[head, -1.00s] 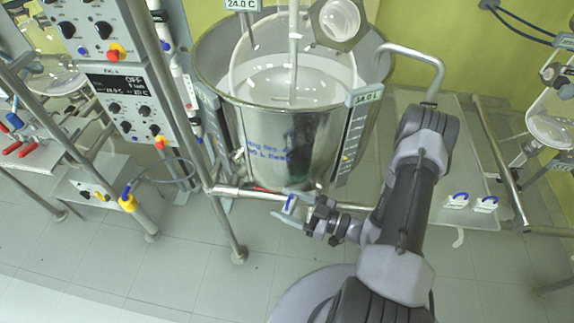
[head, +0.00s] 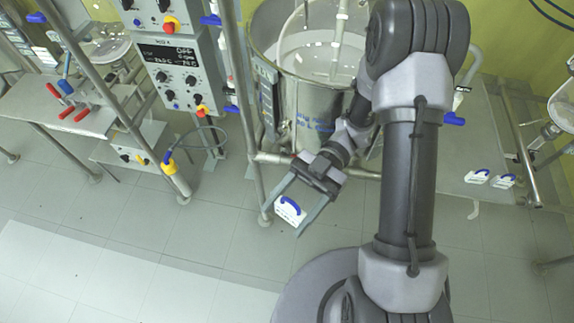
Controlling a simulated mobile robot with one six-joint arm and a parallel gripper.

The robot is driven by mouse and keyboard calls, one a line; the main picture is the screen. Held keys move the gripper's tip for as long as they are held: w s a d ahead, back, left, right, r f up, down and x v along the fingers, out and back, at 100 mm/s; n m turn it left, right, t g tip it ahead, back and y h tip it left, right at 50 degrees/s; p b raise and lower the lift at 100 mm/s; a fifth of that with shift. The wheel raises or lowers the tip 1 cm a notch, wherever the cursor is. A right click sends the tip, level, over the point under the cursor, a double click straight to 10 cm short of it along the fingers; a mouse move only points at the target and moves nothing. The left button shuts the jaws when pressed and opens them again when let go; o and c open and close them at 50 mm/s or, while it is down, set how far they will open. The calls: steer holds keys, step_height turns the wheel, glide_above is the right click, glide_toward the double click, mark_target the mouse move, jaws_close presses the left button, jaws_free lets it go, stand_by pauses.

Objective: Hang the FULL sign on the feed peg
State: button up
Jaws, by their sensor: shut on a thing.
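My gripper (head: 286,213) is shut on a small white sign (head: 290,213) with a blue handle or loop at its top. The sign is held between the two fingers in front of the steel reactor vessel (head: 310,112), above the floor. The lettering on the sign is too small to read. I cannot make out which part is the feed peg.
Two similar white signs with blue loops, one of them here (head: 478,177), lie on the bench (head: 455,190) at the right. A control box (head: 175,72) stands left of the vessel, beside metal frame posts (head: 240,90). Open tiled floor (head: 130,230) lies at the lower left.

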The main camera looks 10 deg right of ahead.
steer(key=s+d+r+n+g+h+p, duration=0.6)
steer(key=d+r+n+h, duration=0.4)
steer(key=h, duration=0.5)
steer(key=w+d+r+n+t+h+p, duration=0.8)
steer(key=r+n+h, duration=0.25)
steer(key=h, duration=0.25)
steer(key=w+a+r+n+t+h+p, duration=0.1)
steer(key=w+a+r+n+t+p, duration=0.15)
steer(key=w+r+n+t, duration=0.45)
steer(key=w+a+r+n+t+h+p, duration=0.1)
steer(key=w+r+n+t+p, duration=0.15)
steer(key=w+r+t, duration=0.5)
steer(key=w+a+r+n+t+y+p, duration=0.1)
steer(key=a+r+n+t+y+p, duration=0.3)
steer(key=r, duration=0.7)
steer(key=w+a+r+n+t+y, duration=0.1)
steer(key=a+r+n+t, duration=0.1)
steer(key=r+t, duration=0.65)
steer(key=w+d+r+g+p, duration=0.1)
steer(key=w+d+g+p, duration=0.2)
steer(key=w, duration=0.7)
steer(key=shift+r+p, duration=0.2)
steer(key=shift+p, duration=0.15)
